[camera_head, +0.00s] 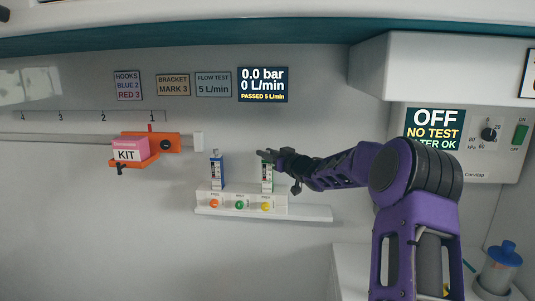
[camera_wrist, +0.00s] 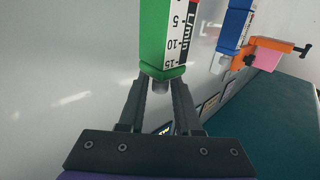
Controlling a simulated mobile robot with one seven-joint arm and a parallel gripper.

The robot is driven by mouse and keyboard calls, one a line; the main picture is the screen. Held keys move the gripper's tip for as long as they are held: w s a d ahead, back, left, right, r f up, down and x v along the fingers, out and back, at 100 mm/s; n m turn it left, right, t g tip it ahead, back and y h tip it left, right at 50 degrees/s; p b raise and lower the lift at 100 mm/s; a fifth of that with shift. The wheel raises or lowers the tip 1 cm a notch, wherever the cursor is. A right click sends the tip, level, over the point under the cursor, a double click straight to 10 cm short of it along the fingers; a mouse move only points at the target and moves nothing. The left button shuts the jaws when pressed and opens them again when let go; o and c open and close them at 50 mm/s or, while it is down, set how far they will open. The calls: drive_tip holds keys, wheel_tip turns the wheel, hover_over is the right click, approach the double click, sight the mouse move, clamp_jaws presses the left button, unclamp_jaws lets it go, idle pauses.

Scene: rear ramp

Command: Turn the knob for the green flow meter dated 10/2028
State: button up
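The green flow meter (camera_head: 267,177) stands upright on the white outlet rail, right of the blue flow meter (camera_head: 217,172). In the wrist view the green flow meter (camera_wrist: 163,40) shows its black-and-white L/min scale, with its end between my fingertips. A date on it is not readable. My gripper (camera_head: 268,155) is at the top of the green meter, reaching in from the right. In the wrist view my gripper (camera_wrist: 163,88) has its fingers apart, one on each side of the meter's end. The knob is mostly hidden there, and contact cannot be told.
A display (camera_head: 263,84) reads 0.0 bar, 0 L/min, PASSED 5 L/min. A sign (camera_head: 213,84) reads FLOW TEST 5 L/min. An orange bracket (camera_head: 165,143) with a pink KIT box (camera_head: 128,150) is left. A suction unit (camera_head: 460,110) hangs at right, its display reading OFF, NO TEST.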

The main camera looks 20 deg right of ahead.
drive_tip(key=shift+o, duration=1.2)
drive_tip(key=v, duration=1.7)
drive_tip(key=shift+s+b, duration=0.2)
drive_tip(key=shift+b, duration=0.2)
drive_tip(key=shift+r, duration=0.1)
